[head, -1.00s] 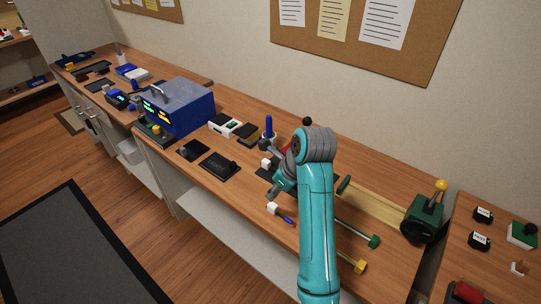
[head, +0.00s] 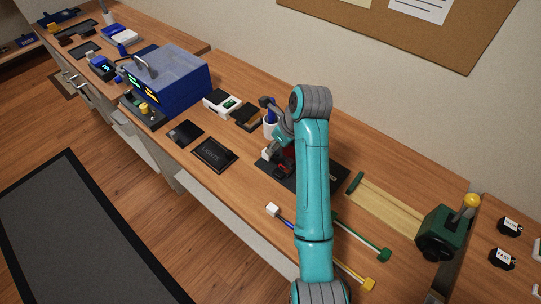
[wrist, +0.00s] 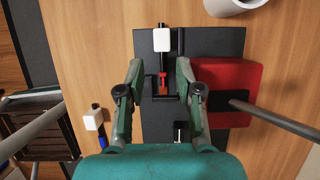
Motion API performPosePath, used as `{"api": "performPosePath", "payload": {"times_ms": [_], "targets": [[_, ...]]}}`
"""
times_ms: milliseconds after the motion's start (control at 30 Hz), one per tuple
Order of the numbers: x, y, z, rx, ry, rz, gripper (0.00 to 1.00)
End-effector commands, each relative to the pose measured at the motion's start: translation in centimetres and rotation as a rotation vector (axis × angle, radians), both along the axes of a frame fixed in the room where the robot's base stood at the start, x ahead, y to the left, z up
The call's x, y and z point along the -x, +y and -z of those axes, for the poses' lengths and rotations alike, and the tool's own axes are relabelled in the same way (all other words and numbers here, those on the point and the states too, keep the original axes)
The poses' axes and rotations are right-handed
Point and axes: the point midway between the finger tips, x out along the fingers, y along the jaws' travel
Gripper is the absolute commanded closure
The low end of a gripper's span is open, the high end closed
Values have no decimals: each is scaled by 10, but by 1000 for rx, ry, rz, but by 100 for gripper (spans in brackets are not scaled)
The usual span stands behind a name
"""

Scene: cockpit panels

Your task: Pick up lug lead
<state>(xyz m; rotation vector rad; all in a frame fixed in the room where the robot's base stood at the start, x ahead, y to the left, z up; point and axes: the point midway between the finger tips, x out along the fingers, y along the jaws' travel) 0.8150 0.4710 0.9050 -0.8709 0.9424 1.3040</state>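My gripper (wrist: 159,72) is open in the wrist view, with its two fingers on either side of a small red piece (wrist: 163,80) in a dark bracket on a black mat (wrist: 220,43). A white block (wrist: 162,40) with a dark stem lies just beyond, in line with the red piece. The fingers do not visibly touch either. In the head view my gripper (head: 280,158) is low over the mat, partly hidden by my arm. Another white block (wrist: 95,120) with a blue end lies left, off the mat. I cannot tell which piece is the lug lead.
A red block (wrist: 225,75) with a dark bar lies right of the fingers. A white cup (head: 270,128) holding something blue stands behind. Green-ended (head: 385,254) and yellow-ended (head: 368,284) rods lie right of my arm. A green machine (head: 442,232) stands far right.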

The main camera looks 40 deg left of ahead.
Motion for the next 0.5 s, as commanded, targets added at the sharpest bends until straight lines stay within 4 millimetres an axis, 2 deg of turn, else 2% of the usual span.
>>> {"api": "performPosePath", "payload": {"times_ms": [233,500], "targets": [[-1,5,16,1,1,1,65],[-4,18,50,0,0,-1,65]]}}
